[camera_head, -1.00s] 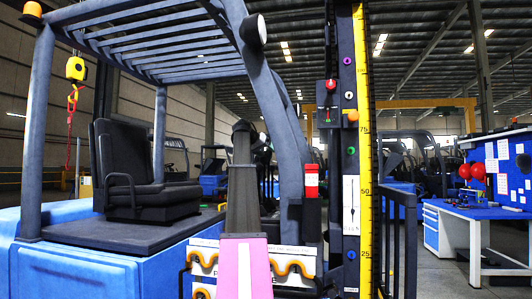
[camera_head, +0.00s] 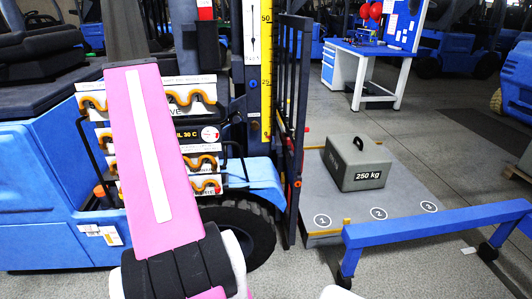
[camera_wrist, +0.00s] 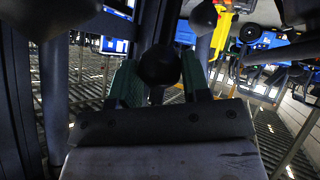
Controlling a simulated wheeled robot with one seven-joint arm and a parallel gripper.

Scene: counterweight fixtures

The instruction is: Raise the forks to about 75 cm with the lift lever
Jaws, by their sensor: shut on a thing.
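My gripper (camera_wrist: 160,84) shows in the wrist view, its two green fingers shut on a dark round knob (camera_wrist: 160,64). The knob looks like a lever's end; its shaft and label are hidden. In the head view my pink arm reaches up past the blue forklift (camera_head: 55,190), and my gripper is out of that view. The forklift's mast carries a yellow height scale (camera_head: 266,70) with 50 and 25 readable. The dark carriage grille (camera_head: 291,95) stands just right of it. I cannot make out the forks clearly or read their height.
A grey 250 kg weight (camera_head: 357,163) sits on a low grey platform (camera_head: 385,205) marked with numbered circles. A blue beam on castors (camera_head: 440,225) crosses in front of it. A blue workbench (camera_head: 370,60) stands behind. Open floor lies between bench and platform.

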